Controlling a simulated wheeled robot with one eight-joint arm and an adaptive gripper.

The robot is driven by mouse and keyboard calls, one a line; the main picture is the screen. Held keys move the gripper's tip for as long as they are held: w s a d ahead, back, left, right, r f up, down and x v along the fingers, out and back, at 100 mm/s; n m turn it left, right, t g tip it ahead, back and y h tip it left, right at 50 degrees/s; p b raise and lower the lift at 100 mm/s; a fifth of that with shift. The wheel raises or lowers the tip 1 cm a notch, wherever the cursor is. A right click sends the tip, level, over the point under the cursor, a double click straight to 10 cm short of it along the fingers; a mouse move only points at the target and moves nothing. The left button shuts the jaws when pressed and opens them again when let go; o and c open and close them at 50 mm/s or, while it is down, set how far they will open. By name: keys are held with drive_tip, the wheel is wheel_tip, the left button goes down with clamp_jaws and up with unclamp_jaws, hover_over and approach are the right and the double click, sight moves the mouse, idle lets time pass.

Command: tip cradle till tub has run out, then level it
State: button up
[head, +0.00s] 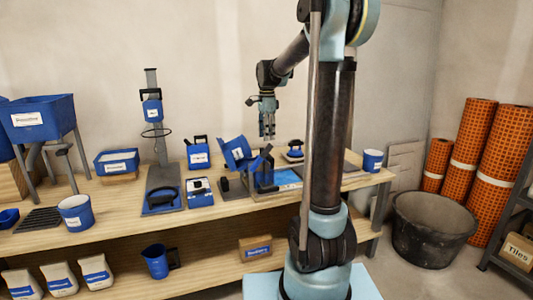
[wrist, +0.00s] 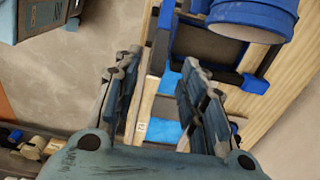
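A blue tub (head: 236,152) with a white label sits tilted beside a dark and blue cradle frame (head: 264,176) on the bench. In the wrist view a blue round-rimmed vessel (wrist: 255,18), probably this tub, is at the top right, over dark bars with blue ends (wrist: 210,45) that look like the cradle. My gripper (head: 267,137) hangs above the cradle, pointing down. In the wrist view my gripper (wrist: 160,62) has its two fingers spread with nothing between them. The tub's contents are hidden.
A light-blue surface (head: 288,178) lies right of the cradle. Left are a blue can (head: 198,154) and a stand (head: 152,110). A black bucket (head: 432,228) is on the floor.

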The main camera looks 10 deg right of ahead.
sight(267, 147)
wheel_tip(267, 147, down, 8)
drive_tip(key=shift+f, duration=0.15)
idle(0.3)
clamp_jaws()
